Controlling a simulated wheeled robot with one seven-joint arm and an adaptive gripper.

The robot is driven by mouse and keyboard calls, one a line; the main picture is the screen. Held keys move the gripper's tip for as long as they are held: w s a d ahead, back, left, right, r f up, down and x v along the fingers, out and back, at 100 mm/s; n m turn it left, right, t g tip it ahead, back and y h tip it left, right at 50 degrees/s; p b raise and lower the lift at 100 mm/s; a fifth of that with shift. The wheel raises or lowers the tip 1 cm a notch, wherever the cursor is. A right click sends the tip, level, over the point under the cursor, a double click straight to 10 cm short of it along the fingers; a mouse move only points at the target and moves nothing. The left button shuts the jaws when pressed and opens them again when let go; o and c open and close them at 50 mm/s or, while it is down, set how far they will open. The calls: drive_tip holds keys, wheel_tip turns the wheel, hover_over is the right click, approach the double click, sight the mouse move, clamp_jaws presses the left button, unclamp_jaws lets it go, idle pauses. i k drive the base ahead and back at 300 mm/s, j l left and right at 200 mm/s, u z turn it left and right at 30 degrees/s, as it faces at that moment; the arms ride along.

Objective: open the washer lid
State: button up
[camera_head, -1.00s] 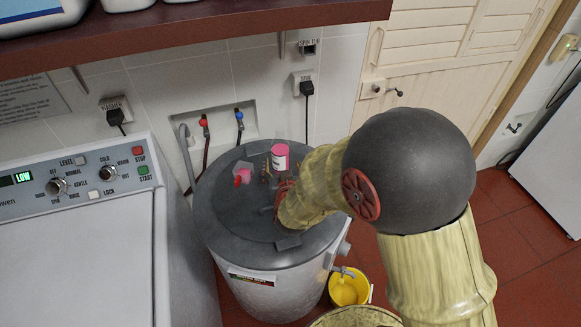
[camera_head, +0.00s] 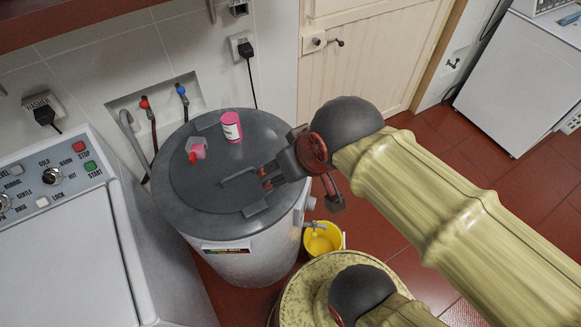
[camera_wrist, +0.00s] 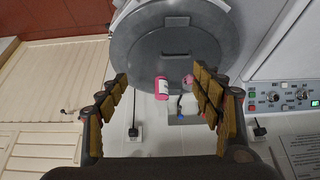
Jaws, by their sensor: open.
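The washer (camera_head: 95,285) stands at the left in the head view, with its knob panel along the back. Its pale flat lid (camera_head: 60,265) lies down, partly cut off by the frame. In the wrist view the washer's panel (camera_wrist: 285,95) is at the right edge. My gripper (camera_head: 265,180) is open and empty over the right side of the round grey lid (camera_head: 195,185) of the tub beside the washer. In the wrist view my gripper (camera_wrist: 159,76) has its fingers spread, with the tub lid (camera_wrist: 165,45) beyond them. Whether it touches the tub lid is unclear.
A pink-and-white container (camera_head: 231,127) and a pink-and-grey item (camera_head: 195,150) rest on the tub lid. A yellow bucket (camera_head: 322,239) stands on the floor right of the tub. Hoses and plugs line the back wall. Red tiled floor is free at the right.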

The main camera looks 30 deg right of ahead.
sight(63, 266)
drive_tip(key=u, duration=2.4)
drive_tip(key=i+u, duration=0.5)
drive_tip(key=u, duration=0.2)
drive_tip(key=i+u, duration=0.2)
drive_tip(key=u, duration=0.15)
